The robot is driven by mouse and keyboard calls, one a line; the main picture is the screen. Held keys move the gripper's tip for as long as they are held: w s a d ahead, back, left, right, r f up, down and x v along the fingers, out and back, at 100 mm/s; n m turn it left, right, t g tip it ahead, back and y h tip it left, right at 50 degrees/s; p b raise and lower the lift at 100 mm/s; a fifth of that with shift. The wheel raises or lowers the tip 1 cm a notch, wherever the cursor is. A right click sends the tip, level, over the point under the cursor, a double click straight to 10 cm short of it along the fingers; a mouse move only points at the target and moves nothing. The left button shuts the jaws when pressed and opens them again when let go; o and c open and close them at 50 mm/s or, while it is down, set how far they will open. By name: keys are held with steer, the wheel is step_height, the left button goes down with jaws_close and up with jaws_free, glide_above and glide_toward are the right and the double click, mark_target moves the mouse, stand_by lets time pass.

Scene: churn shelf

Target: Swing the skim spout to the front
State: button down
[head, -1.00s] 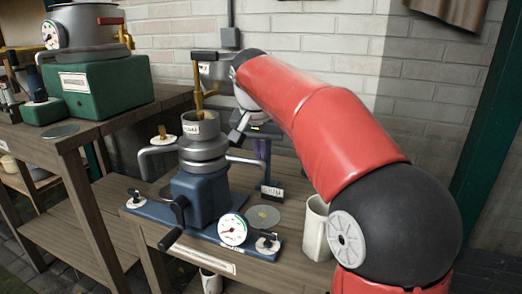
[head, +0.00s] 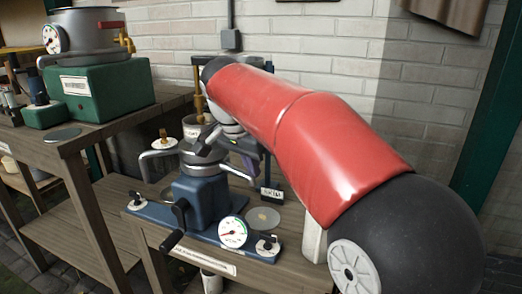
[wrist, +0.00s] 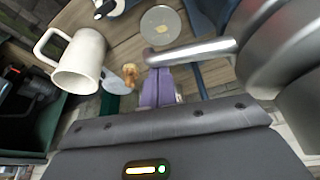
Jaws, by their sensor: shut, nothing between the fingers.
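The separator has a blue body (head: 200,200) on a blue base with grey metal bowls on top. Its right spout (head: 238,174) is a grey tube reaching right and toward the front; it also shows in the wrist view (wrist: 195,50). Its left spout (head: 155,155) bends down at the left. I cannot read which is marked skim. My gripper (head: 248,163) is low beside the right spout, partly hidden by my arm. In the wrist view its purple fingers (wrist: 158,85) are shut together and empty, just beside the tube's end; contact is unclear.
A white mug (wrist: 80,60) stands right of the separator. A round plate (head: 262,218), a dial gauge (head: 232,232) and a crank (head: 172,238) are at the front. A green machine (head: 98,90) sits on the left bench. A brick wall stands behind.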

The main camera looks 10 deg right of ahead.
steer(key=s+a+m, duration=0.1)
steer(key=a, duration=0.1)
steer(key=s+a+m+g+p, duration=0.1)
steer(key=m, duration=0.1)
steer(key=shift+s+a+m+h, duration=0.3)
steer(key=shift+a, duration=0.05)
steer(key=shift+s+a+p, duration=0.35)
steer(key=shift+a, duration=0.45)
